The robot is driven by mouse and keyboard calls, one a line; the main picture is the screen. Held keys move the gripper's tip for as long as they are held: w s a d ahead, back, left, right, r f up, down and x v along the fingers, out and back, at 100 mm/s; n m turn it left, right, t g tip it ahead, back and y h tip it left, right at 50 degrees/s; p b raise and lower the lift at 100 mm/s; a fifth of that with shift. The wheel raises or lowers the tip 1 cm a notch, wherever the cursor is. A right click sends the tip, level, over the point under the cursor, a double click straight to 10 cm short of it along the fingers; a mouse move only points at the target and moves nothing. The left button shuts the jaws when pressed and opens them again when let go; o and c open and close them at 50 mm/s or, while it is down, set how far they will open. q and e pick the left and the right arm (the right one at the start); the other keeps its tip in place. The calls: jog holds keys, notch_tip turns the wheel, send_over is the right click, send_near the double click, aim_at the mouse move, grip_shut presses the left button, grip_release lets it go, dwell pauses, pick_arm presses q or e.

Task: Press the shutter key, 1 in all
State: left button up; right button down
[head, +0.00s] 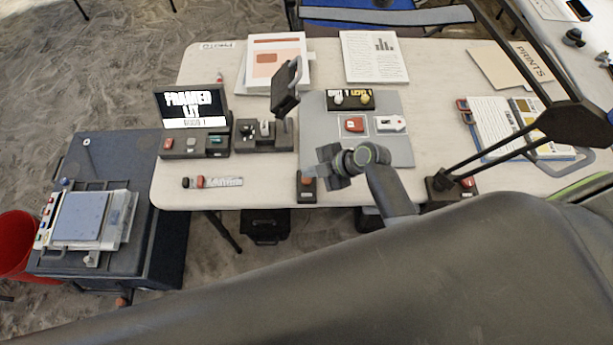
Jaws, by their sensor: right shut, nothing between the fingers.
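A small screen (191,108) reading "FRAMED LIT" and "SHOOT 1" stands at the left of the table. In front of it, a dark key box carries a red key (168,143), a grey key (192,142) and a teal key (216,140). Their labels are too small to read, so I cannot tell which is the shutter key. My right gripper (327,168) is shut and empty over the table's front middle, right of the keys and beside a small dark box with an orange top (307,185). My left gripper is not in view.
A dark stand with an upright arm (287,85) rises right of the keys. A grey mat (350,148) holds a red item (354,124) and a white item (390,123). Papers and a "PRINTS" folder (512,62) lie behind. A blue cart (165,215) stands at the left.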

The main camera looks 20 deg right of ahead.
aim_at(311, 179)
dwell(0.8)
jog(key=shift+f+b, duration=0.4)
jog(key=shift+b, duration=0.1)
jog(key=shift+f+b, duration=0.5)
dwell(0.4)
jog(key=shift+r, duration=0.1)
jog(key=shift+r+p, duration=0.75)
jog(key=shift+r, duration=0.05)
notch_tip(311, 179, up, 5)
jog(key=p, duration=0.4)
jog(key=shift+r, duration=0.1)
dwell(0.4)
